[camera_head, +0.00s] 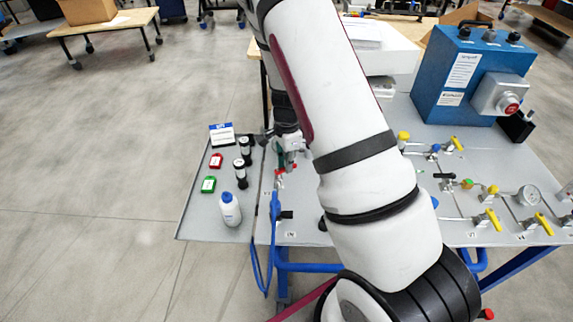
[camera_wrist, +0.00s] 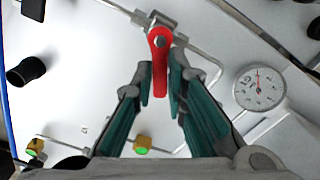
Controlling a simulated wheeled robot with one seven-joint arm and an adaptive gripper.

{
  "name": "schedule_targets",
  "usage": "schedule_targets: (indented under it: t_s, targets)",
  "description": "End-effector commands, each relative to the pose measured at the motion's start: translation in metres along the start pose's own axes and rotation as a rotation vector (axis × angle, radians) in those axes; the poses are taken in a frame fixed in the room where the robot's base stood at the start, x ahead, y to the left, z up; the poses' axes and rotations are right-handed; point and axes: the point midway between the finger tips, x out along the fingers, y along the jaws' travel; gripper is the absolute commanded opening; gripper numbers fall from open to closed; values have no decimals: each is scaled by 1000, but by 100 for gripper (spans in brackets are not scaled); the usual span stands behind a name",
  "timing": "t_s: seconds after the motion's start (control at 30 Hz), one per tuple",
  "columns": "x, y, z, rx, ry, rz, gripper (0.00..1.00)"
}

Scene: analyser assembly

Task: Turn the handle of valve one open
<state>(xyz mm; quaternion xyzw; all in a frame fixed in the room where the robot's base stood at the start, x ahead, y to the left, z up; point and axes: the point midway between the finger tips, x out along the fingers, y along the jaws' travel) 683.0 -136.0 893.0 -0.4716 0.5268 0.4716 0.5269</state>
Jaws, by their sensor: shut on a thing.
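A red valve handle (camera_wrist: 159,68) shows in the wrist view, with its pivot at the top on a metal valve body set in a thin pipe (camera_wrist: 197,50). The handle points toward the bottom of the view, at an angle across the pipe. My gripper (camera_wrist: 162,84) has one teal-padded finger on each side of the handle's free end and is shut on it. In the head view my gripper (camera_head: 291,150) is low over the left part of the grey panel, and a small bit of red shows below it. No label naming the valve is readable.
A round gauge (camera_wrist: 259,88) is right of the handle in the wrist view. Yellow-green knobs (camera_wrist: 142,145) lie below. In the head view a white bottle (camera_head: 230,210), vials and tags stand left of my gripper. A blue box (camera_head: 468,78) and yellow-handled valves are on the right.

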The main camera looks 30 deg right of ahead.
Motion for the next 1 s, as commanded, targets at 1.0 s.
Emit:
schedule_targets:
  t_s: [1.0]
  targets:
    - [1, -24, 11, -919, 0, 0, 0]
